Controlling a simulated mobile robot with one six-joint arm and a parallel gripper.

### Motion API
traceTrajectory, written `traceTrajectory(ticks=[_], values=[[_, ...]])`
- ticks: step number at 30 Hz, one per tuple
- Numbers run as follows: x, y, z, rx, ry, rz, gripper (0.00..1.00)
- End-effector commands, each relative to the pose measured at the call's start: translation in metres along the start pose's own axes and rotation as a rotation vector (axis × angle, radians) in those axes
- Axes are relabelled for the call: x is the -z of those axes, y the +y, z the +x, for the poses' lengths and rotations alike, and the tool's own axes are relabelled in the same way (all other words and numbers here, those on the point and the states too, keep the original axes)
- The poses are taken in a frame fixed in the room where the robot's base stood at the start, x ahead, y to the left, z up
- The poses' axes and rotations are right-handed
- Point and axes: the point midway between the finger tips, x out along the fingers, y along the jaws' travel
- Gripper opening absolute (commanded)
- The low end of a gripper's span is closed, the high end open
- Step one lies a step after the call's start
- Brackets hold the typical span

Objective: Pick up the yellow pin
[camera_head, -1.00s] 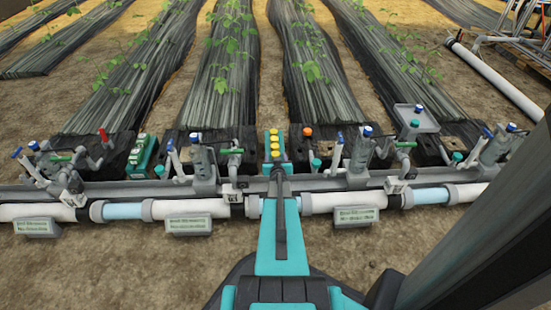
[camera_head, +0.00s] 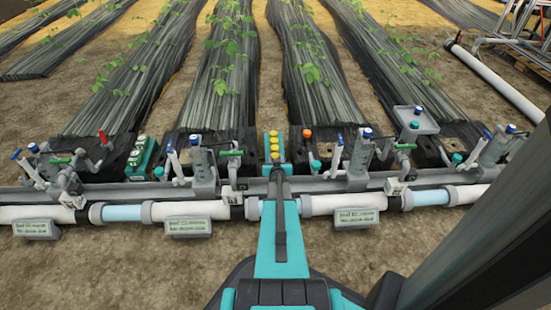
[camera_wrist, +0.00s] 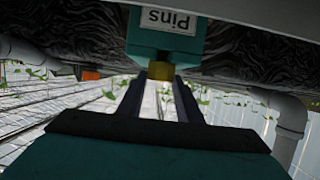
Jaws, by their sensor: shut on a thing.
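A teal holder (camera_head: 268,160) stands at the middle of the pipe row and bears a line of yellow pins (camera_head: 275,148). My gripper (camera_head: 277,171) is at the near end of this line. In the wrist view the holder (camera_wrist: 208,32) carries a "Pins" label that appears upside down. There my gripper (camera_wrist: 161,84) is shut on a yellow pin (camera_wrist: 184,96), of which only a small dark yellow part shows by the fingers. The rest of it is hidden, and I cannot tell whether it is clear of the holder.
Grey valves with blue caps (camera_head: 367,131) stand on both sides along the manifold. An orange knob (camera_head: 307,133) is close to the right of the holder, and a teal box (camera_head: 141,157) stands to the left. Label blocks (camera_head: 356,217) lie in front of the pipe.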

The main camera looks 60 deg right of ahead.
Motion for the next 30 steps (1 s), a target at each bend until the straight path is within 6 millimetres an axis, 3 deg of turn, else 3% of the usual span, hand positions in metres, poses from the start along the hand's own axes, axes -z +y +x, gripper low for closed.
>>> traceTrajectory(ticks=[11, 30], values=[[0.008, -0.001, -0.003, 0.001, 0.001, -0.001, 0.11], [0.085, -0.001, -0.032, 0.001, 0.001, -0.001, 0.11]])
